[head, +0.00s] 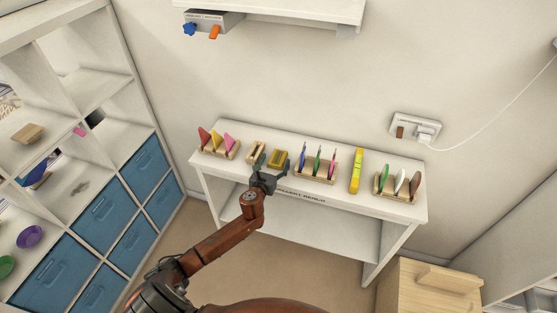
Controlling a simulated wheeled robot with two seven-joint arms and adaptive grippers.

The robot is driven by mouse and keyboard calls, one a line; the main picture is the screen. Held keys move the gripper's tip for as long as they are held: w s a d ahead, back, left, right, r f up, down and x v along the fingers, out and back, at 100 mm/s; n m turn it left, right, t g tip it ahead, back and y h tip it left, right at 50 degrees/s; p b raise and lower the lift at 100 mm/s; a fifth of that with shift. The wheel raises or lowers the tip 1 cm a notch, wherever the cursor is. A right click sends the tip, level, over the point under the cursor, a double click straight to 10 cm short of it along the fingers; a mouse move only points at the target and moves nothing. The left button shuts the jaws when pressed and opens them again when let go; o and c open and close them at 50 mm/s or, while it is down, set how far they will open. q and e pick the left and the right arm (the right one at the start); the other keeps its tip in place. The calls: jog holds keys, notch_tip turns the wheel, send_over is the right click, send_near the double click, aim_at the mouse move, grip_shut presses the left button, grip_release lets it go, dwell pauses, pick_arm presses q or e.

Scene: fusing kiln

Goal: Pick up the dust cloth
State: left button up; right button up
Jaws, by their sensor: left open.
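My right gripper is not in view.
Wooden racks with coloured discs (318,172) and a yellow upright piece (356,170) stand along the table. A white shelf unit with blue bins (105,217) fills the left. A wooden cabinet (425,290) stands lower right. A wall shelf (280,10) hangs above.

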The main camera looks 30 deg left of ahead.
aim_at(277, 158)
pick_arm(q)
jog(key=x, duration=0.2)
jog(key=shift+w+f, duration=0.15)
jog(key=shift+w, duration=0.45)
jog(key=c, duration=0.9)
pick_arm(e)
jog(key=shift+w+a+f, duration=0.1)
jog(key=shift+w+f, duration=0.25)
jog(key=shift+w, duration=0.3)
